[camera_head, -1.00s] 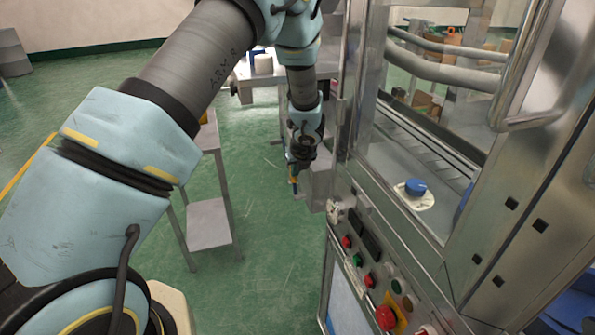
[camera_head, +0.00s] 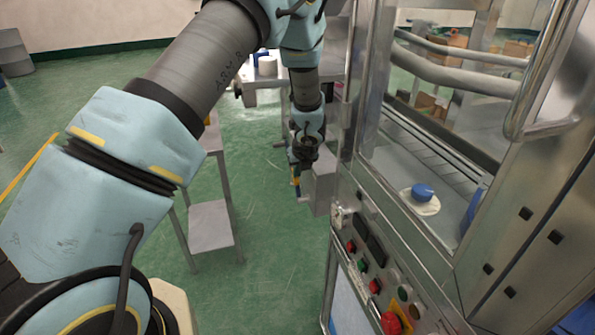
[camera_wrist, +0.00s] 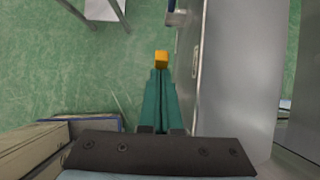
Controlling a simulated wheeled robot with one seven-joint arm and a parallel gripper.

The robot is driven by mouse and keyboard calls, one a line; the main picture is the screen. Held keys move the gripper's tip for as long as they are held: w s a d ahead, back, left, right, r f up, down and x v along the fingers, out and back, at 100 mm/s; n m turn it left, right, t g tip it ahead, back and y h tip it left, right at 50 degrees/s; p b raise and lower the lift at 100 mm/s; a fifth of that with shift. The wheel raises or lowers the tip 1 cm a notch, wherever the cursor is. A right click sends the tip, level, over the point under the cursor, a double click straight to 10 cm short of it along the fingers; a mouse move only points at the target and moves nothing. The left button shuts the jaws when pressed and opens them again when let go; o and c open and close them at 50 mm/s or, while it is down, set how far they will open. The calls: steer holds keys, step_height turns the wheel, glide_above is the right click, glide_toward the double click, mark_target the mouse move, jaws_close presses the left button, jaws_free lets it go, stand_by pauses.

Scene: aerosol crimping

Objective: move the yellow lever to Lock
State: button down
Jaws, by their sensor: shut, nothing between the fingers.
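In the wrist view my gripper (camera_wrist: 160,74) is shut, its two teal fingers together and empty. A small yellow block (camera_wrist: 161,58), which looks like the end of the yellow lever, shows right at the fingertips. I cannot tell whether the fingers touch it. In the head view my gripper (camera_head: 296,182) points down beside a grey box (camera_head: 322,186) on the machine's left side. A small yellow patch shows there, too small to tell lever from finger. The lever's pivot and any Lock marking cannot be made out.
The steel machine (camera_head: 345,140) stands close on the right, with a control panel (camera_head: 372,262) of coloured buttons and a blue knob (camera_head: 422,192) behind its clear panel. A grey side table (camera_head: 210,222) stands left. Green floor is open between them.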

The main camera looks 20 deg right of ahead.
steer(key=shift+w+a, duration=0.2)
steer(key=shift+w, duration=0.5)
steer(key=s+v, duration=0.1)
steer(key=v, duration=1)
steer(key=shift+d+b, duration=0.2)
steer(key=shift+b, duration=0.2)
steer(key=shift+s+f, duration=0.1)
stand_by(0.4)
